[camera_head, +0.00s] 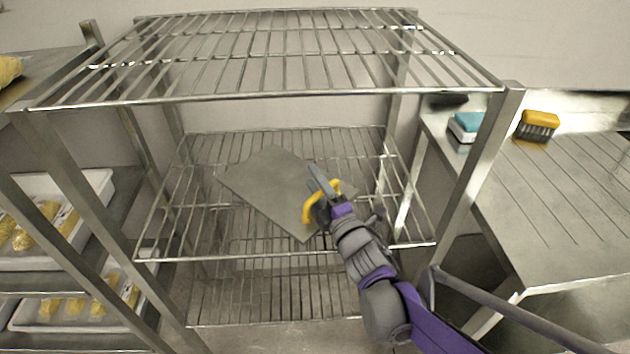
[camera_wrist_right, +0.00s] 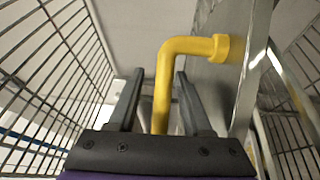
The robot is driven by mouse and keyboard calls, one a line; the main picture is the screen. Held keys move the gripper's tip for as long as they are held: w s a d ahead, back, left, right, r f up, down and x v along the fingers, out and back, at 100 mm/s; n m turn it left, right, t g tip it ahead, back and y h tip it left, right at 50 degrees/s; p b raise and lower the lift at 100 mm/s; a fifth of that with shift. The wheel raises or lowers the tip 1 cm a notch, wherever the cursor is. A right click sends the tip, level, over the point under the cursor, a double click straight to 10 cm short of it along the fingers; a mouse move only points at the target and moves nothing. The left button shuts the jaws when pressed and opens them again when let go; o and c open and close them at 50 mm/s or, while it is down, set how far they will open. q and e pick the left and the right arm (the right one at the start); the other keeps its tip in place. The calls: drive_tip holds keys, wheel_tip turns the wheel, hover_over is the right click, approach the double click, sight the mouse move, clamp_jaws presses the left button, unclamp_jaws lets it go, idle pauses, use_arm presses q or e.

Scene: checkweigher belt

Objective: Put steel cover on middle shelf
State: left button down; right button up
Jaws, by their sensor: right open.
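The steel cover (camera_head: 262,188) is a flat grey sheet with a yellow handle (camera_head: 308,208). In the head view it lies over the wire middle shelf (camera_head: 200,222), turned at an angle to it. Whether it rests fully on the wires is hard to tell. My right gripper (camera_head: 322,188) is at the handle, inside the rack. In the right wrist view, the open fingers (camera_wrist_right: 160,100) stand on both sides of the yellow handle (camera_wrist_right: 190,46), apart from it or barely touching. The cover's plate (camera_wrist_right: 213,82) shows at right there. My left gripper is out of view.
The wire top shelf (camera_head: 260,65) is above my right arm, and a lower wire shelf (camera_head: 260,300) is below. A rack post (camera_head: 478,165) stands close to my right arm. White trays (camera_head: 100,180) of yellow food are at left. Brushes (camera_head: 537,125) lie on the right counter (camera_head: 570,205).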

drive_tip(key=p+v, duration=0.1)
drive_tip(key=v, duration=1.1)
